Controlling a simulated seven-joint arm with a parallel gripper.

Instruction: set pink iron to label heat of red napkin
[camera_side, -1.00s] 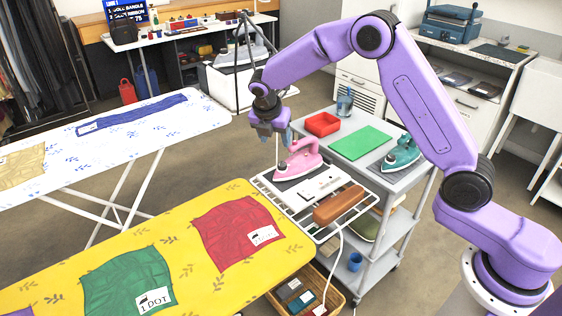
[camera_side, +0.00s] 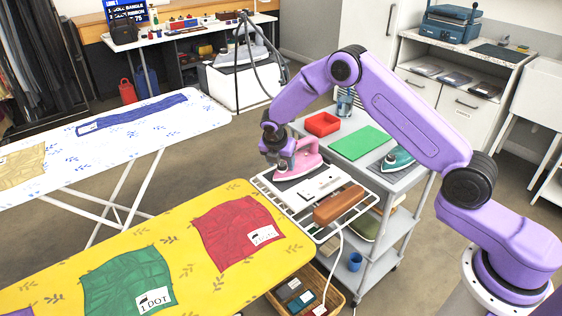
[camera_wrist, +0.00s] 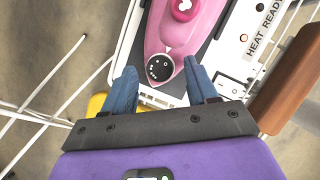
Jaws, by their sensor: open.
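The pink iron (camera_side: 300,160) sits on a dark pad on the wire rack at the end of the yellow ironing board. In the wrist view the pink iron (camera_wrist: 185,30) shows its round black dial (camera_wrist: 159,67) with light dots. My gripper (camera_wrist: 167,82) is open, its two blue fingers on either side of the dial, apart from it as far as I can see. In the side view my gripper (camera_side: 278,155) is at the iron's left end and partly hides it. The red napkin (camera_side: 238,232) lies on the yellow board (camera_side: 190,223); its white label (camera_side: 264,236) is too small to read surely.
A white panel marked HEAT READ (camera_wrist: 240,40) is beside the iron, with a brown wooden block (camera_side: 339,204) next to it. A green napkin (camera_side: 127,280) lies on the yellow board. A grey cart (camera_side: 385,180) holds a teal iron (camera_side: 397,160) and a red tray (camera_side: 322,124).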

